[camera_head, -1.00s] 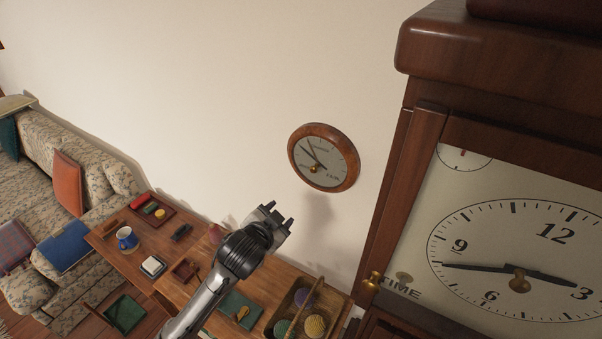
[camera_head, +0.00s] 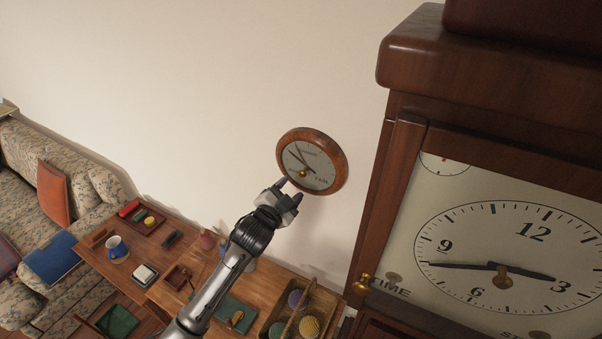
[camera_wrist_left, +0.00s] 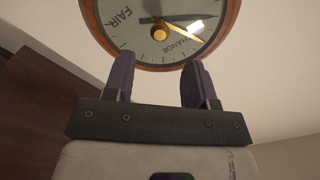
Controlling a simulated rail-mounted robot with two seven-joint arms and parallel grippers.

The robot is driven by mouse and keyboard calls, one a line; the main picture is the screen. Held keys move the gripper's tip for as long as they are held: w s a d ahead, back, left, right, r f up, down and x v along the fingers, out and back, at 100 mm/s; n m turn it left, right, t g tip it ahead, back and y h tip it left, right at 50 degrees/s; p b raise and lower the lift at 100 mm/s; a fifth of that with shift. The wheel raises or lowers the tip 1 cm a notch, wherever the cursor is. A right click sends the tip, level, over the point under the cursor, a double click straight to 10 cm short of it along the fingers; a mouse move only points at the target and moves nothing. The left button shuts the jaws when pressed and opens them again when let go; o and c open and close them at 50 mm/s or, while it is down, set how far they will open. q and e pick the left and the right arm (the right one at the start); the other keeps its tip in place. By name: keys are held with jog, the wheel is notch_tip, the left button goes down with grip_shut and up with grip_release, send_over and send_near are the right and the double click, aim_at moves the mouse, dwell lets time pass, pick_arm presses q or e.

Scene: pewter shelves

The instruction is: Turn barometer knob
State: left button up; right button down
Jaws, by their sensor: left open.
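The barometer (camera_head: 325,150) hangs on the wall, round with a wooden rim and a pale dial. Its small brass knob (camera_head: 303,173) shows on the lower part of the dial. In the left wrist view the barometer (camera_wrist_left: 133,38) fills the top, and the brass knob (camera_wrist_left: 160,32) sits ahead between the fingers' lines. My left gripper (camera_head: 291,188) is open and empty, just below the dial's lower edge in the head view. In the left wrist view its fingers (camera_wrist_left: 157,80) are spread and do not touch the knob. My right gripper is not in view.
A tall wooden clock (camera_head: 400,190) stands close on the right. Below is a wooden desk (camera_head: 150,292) with a blue mug (camera_head: 116,247), trays and a basket (camera_head: 305,318) of yarn balls. A patterned sofa (camera_head: 90,180) is at left. The wall left of the barometer is clear.

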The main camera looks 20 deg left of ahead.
aim_at(301, 175)
pick_arm(q)
jog(key=shift+w+d+p, duration=0.15)
jog(key=shift+w+p, duration=0.05)
jog(key=shift+w, duration=0.9)
jog(key=shift+w+d+p, duration=0.15)
jog(key=shift+w+d, duration=0.05)
jog(key=shift+w, duration=0.95)
jog(key=shift+w+d+p, duration=0.15)
jog(key=shift+w+p, duration=0.05)
jog(key=shift+w, duration=0.9)
jog(key=c, duration=0.9)
jog(key=shift+n, duration=0.4)
jog(key=shift+a+n, duration=0.1)
jog(key=shift+n, duration=2.4)
